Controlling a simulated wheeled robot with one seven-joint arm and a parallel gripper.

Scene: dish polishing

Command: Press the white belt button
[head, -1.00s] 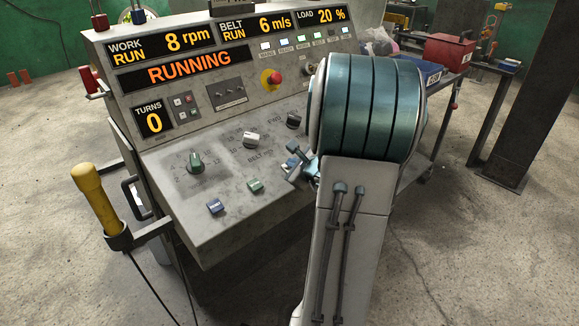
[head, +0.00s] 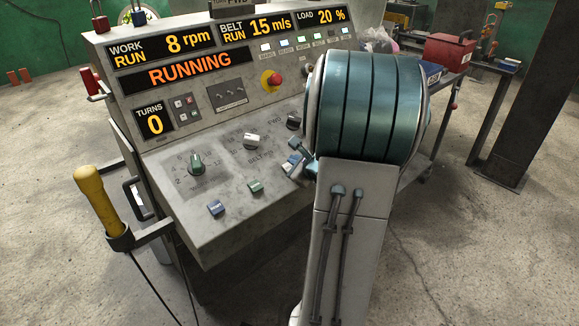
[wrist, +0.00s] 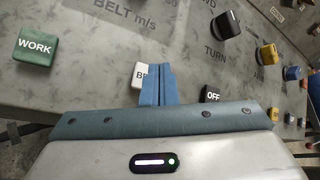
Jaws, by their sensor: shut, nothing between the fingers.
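The white belt button (wrist: 139,75) shows in the wrist view, with the letters "BE" visible and its right part hidden behind my fingers. My gripper (wrist: 157,82) is shut and empty, its blue fingertips right at the button's right side in the picture. I cannot tell whether they touch it. In the head view my gripper (head: 294,162) is low over the sloping control panel (head: 225,228), partly hidden by my arm. The belt display (head: 247,30) reads RUN 15 m/s.
A green WORK button (wrist: 36,48) lies left of my fingers and a black OFF button (wrist: 211,94) right. A white knob (head: 252,141), a green knob (head: 196,163) and a red emergency stop (head: 272,79) stand on the console. A yellow-handled tool (head: 95,197) hangs at left.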

